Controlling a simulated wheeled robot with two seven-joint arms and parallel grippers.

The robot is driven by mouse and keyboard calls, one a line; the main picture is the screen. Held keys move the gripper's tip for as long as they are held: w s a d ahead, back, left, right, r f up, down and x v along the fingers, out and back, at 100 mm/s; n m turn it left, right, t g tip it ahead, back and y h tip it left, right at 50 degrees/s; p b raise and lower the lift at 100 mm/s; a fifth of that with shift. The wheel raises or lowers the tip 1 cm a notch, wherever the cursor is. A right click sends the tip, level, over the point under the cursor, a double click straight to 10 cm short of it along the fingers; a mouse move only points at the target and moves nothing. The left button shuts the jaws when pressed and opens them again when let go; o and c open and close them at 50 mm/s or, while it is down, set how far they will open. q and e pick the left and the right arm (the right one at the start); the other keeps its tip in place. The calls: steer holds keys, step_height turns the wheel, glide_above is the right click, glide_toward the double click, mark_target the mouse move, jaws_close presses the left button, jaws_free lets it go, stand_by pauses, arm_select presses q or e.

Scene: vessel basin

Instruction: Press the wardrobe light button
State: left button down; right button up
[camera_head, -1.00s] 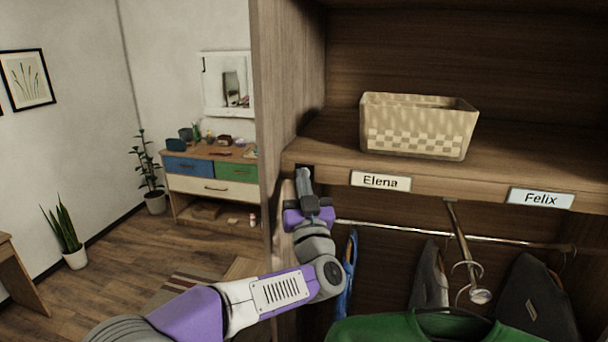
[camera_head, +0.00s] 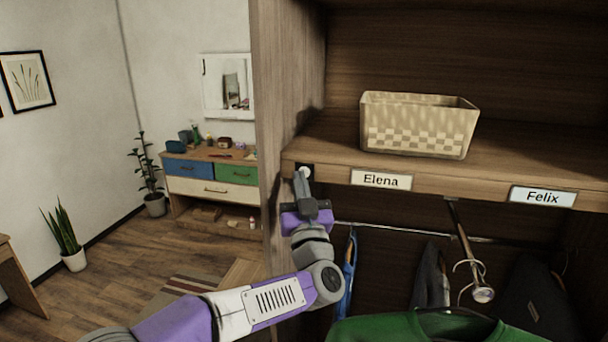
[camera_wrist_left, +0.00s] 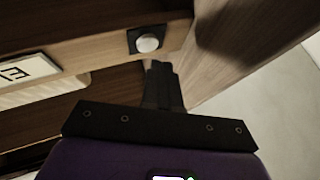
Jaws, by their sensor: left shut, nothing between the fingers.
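The wardrobe light button (camera_head: 306,172) is a round white knob on a dark square plate, set in the front edge of the wardrobe shelf, left of the "Elena" label. It also shows in the left wrist view (camera_wrist_left: 147,43), at the upper middle. My left gripper (camera_head: 301,174) is shut and empty, its fingertips just below the button in the head view. In the wrist view the fingertips (camera_wrist_left: 158,66) end a little below the button plate, with a small gap in the picture; I cannot tell the depth between them. My right gripper is not in view.
A woven basket (camera_head: 418,128) stands on the wardrobe shelf. The "Elena" label (camera_head: 381,180) and "Felix" label (camera_head: 542,196) are on its edge. Below hang a rail (camera_head: 400,231) and clothes, including a green garment (camera_head: 420,328). The wardrobe side panel (camera_head: 285,80) rises close left of the button.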

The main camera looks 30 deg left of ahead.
arm_select(q)
steer(key=s+d+b, duration=0.1)
steer(key=s+b, duration=0.1)
steer(key=s, duration=0.4)
steer(key=shift+d+b, duration=0.25)
steer(key=shift+b, duration=0.05)
steer(key=shift+w, duration=0.1)
stand_by(0.3)
